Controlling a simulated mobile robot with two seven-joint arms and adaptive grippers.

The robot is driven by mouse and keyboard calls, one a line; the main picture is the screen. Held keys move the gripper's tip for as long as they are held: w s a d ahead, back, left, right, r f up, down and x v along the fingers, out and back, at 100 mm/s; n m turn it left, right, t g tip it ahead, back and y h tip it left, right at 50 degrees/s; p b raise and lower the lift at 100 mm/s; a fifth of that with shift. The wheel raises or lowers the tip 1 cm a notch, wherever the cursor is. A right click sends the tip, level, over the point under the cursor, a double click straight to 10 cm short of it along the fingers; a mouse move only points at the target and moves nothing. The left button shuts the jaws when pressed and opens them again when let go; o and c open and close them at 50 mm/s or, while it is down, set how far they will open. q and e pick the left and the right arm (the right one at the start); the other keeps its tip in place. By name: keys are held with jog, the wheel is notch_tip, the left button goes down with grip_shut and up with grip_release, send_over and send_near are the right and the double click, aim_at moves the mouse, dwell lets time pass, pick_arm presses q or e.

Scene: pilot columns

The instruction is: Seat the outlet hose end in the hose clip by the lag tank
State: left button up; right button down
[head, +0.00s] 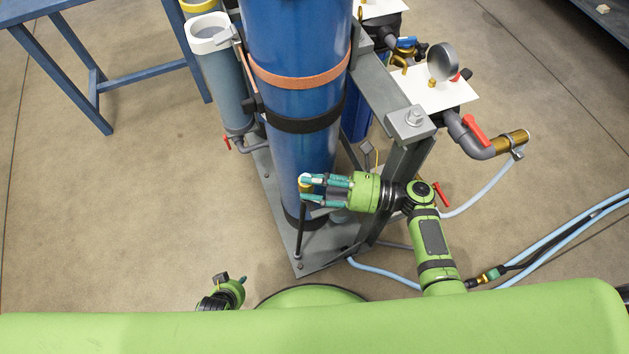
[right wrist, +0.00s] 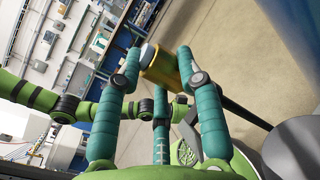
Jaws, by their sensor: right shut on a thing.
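My right gripper (head: 312,188) is shut on a brass fitting (head: 305,187) with a pale end, in front of the big blue tank (head: 295,145). The right wrist view shows the brass fitting (right wrist: 163,68) between the teal fingers. A thin black post (head: 301,235) stands directly below the fitting; whether they touch I cannot tell. I cannot make out a separate hose clip, or whether the fitting is the outlet hose end. A light-blue hose (head: 483,194) hangs from the brass outlet at the right.
A steel frame post (head: 402,165) stands right of the tank, close to my right arm. A grey tube with a white rim (head: 222,85) stands to the left. Hoses (head: 555,245) lie on the floor at right. The floor at left is clear up to a blue trestle (head: 90,85).

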jog(key=shift+f+b, duration=1.15)
jog(key=shift+f, duration=0.55)
jog(key=c, duration=0.7)
grip_release()
jog(key=shift+c, duration=0.2)
notch_tip(320, 180, up, 10)
jog(key=o, duration=0.7)
jog(key=shift+o, duration=0.2)
